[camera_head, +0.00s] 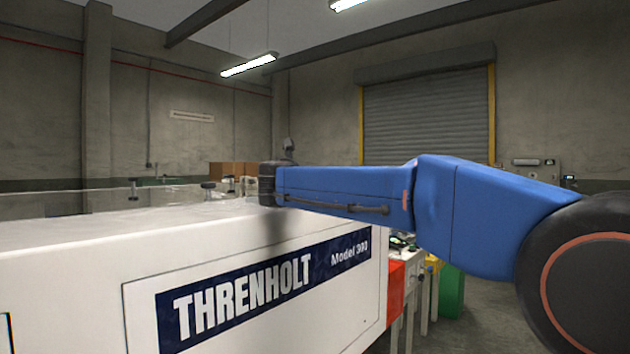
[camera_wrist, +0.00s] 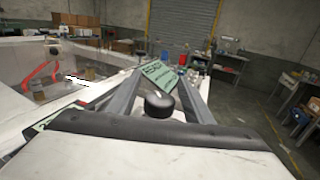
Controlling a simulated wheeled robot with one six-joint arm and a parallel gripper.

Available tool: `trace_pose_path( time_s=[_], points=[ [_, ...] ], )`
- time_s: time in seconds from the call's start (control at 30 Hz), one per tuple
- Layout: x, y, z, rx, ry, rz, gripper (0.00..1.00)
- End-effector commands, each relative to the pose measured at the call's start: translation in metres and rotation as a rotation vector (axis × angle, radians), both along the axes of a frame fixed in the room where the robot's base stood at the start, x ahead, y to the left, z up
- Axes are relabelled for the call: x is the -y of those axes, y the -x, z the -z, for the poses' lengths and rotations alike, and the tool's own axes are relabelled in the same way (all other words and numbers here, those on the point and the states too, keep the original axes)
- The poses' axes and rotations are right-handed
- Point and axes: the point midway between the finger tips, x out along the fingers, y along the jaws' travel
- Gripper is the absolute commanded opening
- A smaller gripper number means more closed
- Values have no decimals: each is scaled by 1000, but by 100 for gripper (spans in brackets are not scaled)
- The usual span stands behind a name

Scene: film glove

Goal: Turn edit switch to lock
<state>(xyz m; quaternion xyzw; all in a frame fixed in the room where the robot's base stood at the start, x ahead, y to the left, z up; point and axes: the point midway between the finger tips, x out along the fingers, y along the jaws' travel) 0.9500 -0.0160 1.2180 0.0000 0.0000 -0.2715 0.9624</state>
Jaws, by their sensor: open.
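In the wrist view, a round black knob (camera_wrist: 158,105) with a small pale mark on top shows between the two grey fingers of my gripper (camera_wrist: 160,78). The fingers are apart and nothing is held between them. I cannot tell whether either finger touches the knob. A green plate with white lettering (camera_wrist: 160,72) shows just beyond the knob, near the fingertips; its words are too small to read. Whether the knob is the edit switch, and which way it is turned, I cannot tell. In the head view, my gripper is not clearly visible beyond my blue arm.
A white machine body (camera_head: 70,265) with a blue THRENHOLT Model 300 label (camera_head: 265,285) fills the left front. A red bin (camera_head: 396,295) and a green bin (camera_head: 452,290) stand right of it. A roller door (camera_head: 428,120) is behind. Open floor (camera_wrist: 255,105) lies to the right.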

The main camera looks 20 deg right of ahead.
Motion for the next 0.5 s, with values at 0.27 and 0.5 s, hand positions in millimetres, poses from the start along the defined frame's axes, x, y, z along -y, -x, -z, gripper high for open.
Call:
trace_pose_path(
  time_s=[0.27,0.5],
  points=[
    [0,0,0,0,0,0,5],
    [0,0,0,0,0,-16,6]
  ],
)
